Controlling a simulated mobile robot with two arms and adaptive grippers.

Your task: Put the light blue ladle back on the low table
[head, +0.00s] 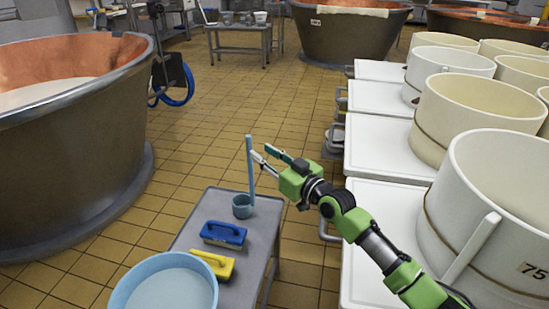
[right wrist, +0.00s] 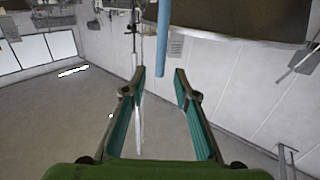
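The light blue ladle (head: 249,165) is upright, its cup (head: 242,208) at the far end of the grey low table (head: 206,203), seemingly resting on it. My right gripper (head: 260,151) is open beside the upper handle, its fingers pointing left towards it. In the right wrist view the handle (right wrist: 163,35) shows just beyond the gap between the open fingertips (right wrist: 160,72). It is not gripped; whether a finger touches it I cannot tell. My left gripper is not in view.
A blue brush (head: 223,234), a yellow brush (head: 213,264) and a light blue basin (head: 166,285) are on the low table. A copper vat (head: 75,145) stands left. White tables (head: 385,150) with cream tubs (head: 475,112) stand right. Tiled floor is free behind the table.

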